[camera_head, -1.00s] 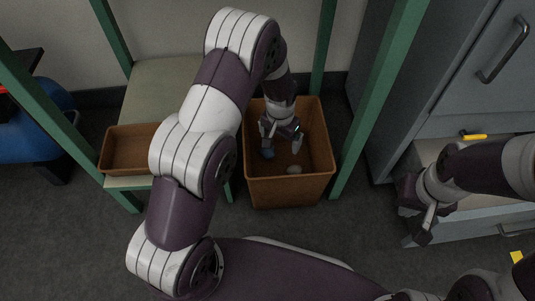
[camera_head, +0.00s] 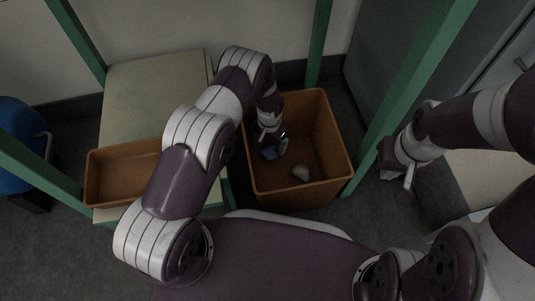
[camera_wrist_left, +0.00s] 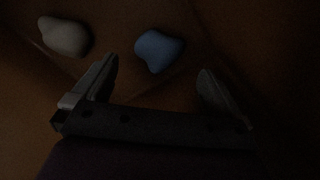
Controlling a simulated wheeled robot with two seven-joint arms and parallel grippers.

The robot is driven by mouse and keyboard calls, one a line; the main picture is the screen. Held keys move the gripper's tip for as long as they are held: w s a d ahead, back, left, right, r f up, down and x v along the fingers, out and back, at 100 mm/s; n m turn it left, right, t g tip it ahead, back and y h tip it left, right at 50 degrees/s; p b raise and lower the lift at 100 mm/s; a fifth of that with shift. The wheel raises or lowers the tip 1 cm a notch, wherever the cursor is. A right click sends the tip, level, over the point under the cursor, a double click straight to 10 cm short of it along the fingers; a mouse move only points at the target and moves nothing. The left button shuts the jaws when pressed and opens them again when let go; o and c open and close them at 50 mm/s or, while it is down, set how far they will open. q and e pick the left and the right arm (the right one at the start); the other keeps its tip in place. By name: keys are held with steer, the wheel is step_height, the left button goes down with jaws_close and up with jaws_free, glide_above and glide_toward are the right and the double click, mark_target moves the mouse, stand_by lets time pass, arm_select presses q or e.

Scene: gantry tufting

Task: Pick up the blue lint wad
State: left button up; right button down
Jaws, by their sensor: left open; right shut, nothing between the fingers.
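The blue lint wad (camera_wrist_left: 158,50) lies on the floor of the deep orange-brown bin (camera_head: 318,198). In the head view the blue wad (camera_head: 269,153) is partly covered by my left gripper (camera_head: 272,148), which reaches down inside the bin. In the left wrist view my left gripper (camera_wrist_left: 157,88) is open, and the blue wad lies just beyond the fingertips, roughly between their lines. Nothing is between the fingers. My right gripper (camera_head: 398,182) is shut and empty, outside the bin to the right.
A shallow orange-brown tray (camera_head: 112,192) stands on the pale shelf (camera_head: 152,92) at left. Green posts (camera_head: 417,90) flank the bin.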

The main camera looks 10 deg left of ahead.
mark_target(269, 150)
arm_select(q)
step_height(269, 150, down, 6)
steer(key=b, duration=0.5)
steer(key=shift+s+a+f, duration=0.1)
steer(key=shift+f, duration=0.15)
steer(key=shift+r, duration=0.2)
steer(key=c, duration=1.1)
steer(key=shift+r, duration=0.1)
steer(key=r+p, duration=0.5)
steer(key=shift+s+d+r, duration=0.1)
steer(key=shift+s+d, duration=0.1)
steer(key=shift+d, duration=0.15)
steer(key=s+d+r+p, duration=0.5)
steer(key=d+p, duration=0.1)
steer(key=d, duration=0.3)
steer(key=shift+s+d+r, duration=0.2)
steer(key=shift+d+r, duration=0.05)
steer(key=shift+r, duration=0.05)
